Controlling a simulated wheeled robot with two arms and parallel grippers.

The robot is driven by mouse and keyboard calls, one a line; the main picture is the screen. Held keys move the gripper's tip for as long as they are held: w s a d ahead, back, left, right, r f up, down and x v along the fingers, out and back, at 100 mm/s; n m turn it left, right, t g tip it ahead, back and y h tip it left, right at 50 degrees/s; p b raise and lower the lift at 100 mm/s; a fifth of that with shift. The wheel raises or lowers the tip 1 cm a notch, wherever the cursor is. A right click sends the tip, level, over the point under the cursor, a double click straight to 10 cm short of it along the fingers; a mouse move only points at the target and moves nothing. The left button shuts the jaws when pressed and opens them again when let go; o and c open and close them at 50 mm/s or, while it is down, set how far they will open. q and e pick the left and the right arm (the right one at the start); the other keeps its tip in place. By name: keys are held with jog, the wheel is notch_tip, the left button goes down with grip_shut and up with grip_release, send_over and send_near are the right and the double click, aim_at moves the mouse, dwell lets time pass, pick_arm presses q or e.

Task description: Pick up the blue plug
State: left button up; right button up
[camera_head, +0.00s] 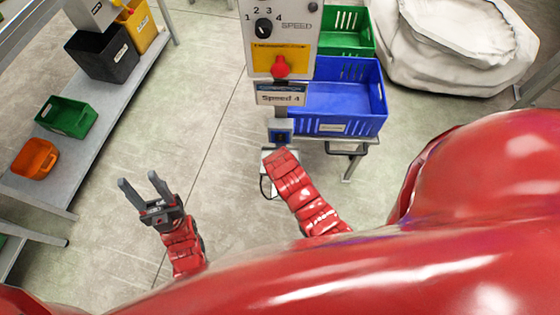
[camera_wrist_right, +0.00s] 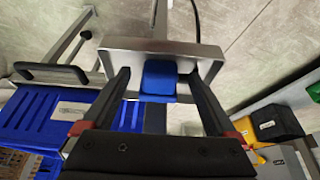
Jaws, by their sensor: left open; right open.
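The blue plug (camera_wrist_right: 158,78) shows in the right wrist view, in front of a grey metal housing (camera_wrist_right: 120,58). My right gripper (camera_wrist_right: 158,74) is open, with one finger on each side of the plug; I cannot tell whether either finger touches it. In the head view, my right arm reaches up to the foot of the control post, and its fingers are hidden there. My left gripper (camera_head: 138,178) is open and empty above the floor at the left.
The control panel (camera_head: 282,35) with a dial and red button (camera_head: 280,67) stands at top centre. A blue crate (camera_head: 345,95) and a green crate (camera_head: 345,32) are right of it. A shelf at left holds green (camera_head: 66,117) and orange (camera_head: 35,158) bins. Floor between is clear.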

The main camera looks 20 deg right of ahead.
jog(key=shift+w+f, duration=0.2)
jog(key=shift+f, duration=0.2)
jog(key=shift+r, duration=0.1)
jog(key=shift+c, duration=1.2)
grip_shut()
jog(key=shift+r, duration=0.2)
